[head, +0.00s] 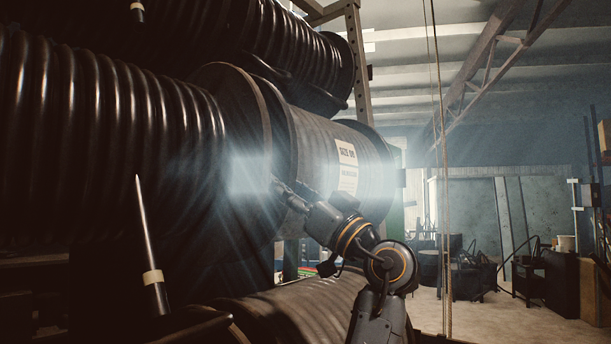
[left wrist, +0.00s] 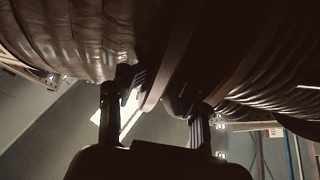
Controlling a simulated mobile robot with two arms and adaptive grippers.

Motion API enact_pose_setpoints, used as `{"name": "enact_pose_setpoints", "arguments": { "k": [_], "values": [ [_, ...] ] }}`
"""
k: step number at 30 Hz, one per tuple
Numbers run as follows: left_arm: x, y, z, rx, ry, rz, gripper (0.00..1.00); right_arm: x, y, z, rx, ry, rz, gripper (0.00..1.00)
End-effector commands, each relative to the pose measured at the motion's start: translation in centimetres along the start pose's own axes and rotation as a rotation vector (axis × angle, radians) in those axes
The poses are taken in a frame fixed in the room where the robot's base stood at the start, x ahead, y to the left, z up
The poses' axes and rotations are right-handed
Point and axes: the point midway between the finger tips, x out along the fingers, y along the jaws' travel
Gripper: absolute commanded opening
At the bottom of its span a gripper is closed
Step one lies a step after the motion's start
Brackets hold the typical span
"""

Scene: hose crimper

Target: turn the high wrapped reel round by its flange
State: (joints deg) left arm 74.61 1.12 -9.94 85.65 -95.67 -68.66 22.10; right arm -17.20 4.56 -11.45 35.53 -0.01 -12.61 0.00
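The high wrapped reel (head: 325,150) lies on its side, with a white size label facing me. Its flange (head: 280,130) is at its left end, close to the ribbed hose reel's flange. My left gripper (head: 287,190) is at the lower front of these rims. In the left wrist view, the wrapped reel (left wrist: 70,40) is on the left. My left gripper (left wrist: 158,95) has its fingers apart, with a flange edge (left wrist: 160,85) between their tips. A gap shows by the left finger; contact at the right finger is unclear. My right gripper is not in view.
A large ribbed hose reel (head: 90,130) fills the left, with another ribbed reel (head: 300,55) above. A further reel (head: 290,310) lies below. A dark pointed rod (head: 146,240) stands in front at left. A cord (head: 444,180) hangs at right, before open floor (head: 500,315).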

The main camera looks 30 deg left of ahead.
Motion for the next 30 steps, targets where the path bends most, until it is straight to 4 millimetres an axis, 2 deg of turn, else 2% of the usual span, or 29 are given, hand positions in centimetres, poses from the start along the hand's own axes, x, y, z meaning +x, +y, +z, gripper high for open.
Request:
{"name": "enact_pose_setpoints", "arguments": {
  "k": [30],
  "values": [
    [-6.1,0.1,-1.9,-0.002,0.005,0.007,0.43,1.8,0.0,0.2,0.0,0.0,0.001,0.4]
  ]
}}
